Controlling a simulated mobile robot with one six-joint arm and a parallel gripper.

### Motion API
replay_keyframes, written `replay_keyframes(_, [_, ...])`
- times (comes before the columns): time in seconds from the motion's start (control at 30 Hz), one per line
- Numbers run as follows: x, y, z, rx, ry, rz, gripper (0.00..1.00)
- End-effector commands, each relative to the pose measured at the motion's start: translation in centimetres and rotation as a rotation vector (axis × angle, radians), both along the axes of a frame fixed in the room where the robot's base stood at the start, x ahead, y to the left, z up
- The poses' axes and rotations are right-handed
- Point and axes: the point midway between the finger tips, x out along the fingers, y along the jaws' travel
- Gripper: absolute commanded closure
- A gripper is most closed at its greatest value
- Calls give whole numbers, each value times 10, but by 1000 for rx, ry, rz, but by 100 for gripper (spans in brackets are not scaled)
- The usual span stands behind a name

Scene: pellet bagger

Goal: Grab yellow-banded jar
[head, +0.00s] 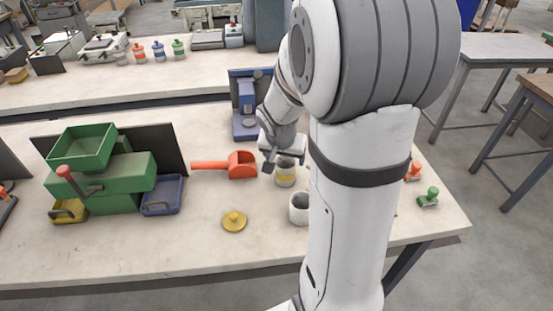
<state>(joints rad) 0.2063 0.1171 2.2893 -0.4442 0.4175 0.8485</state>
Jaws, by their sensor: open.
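The yellow-banded jar (285,176) stands upright on the table, a pale jar with a yellow band around its side. Its top is partly covered from view by my gripper. My gripper (284,163) is open, with its fingers at or just above the jar's rim. I cannot tell whether the fingers touch the jar. My arm fills the right middle of the head view and hides part of the table.
An orange scoop (240,165) lies left of the jar. A yellow lid (234,221) and a white cup (299,209) are nearer the front. A blue device (245,122) stands behind. A green machine (115,178) with trays is at left. Green (428,197) stamp-like object sits right.

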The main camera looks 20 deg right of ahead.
Motion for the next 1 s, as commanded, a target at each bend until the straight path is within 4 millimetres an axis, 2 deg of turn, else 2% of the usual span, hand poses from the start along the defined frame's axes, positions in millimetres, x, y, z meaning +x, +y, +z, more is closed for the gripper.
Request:
replay_keyframes(0.57, [22,-17,-63,1,2,1,24])
replay_keyframes(0.87, [24,-18,-67,0,0,1,24])
replay_keyframes(1.0, [24,-18,-67,0,0,1,34])
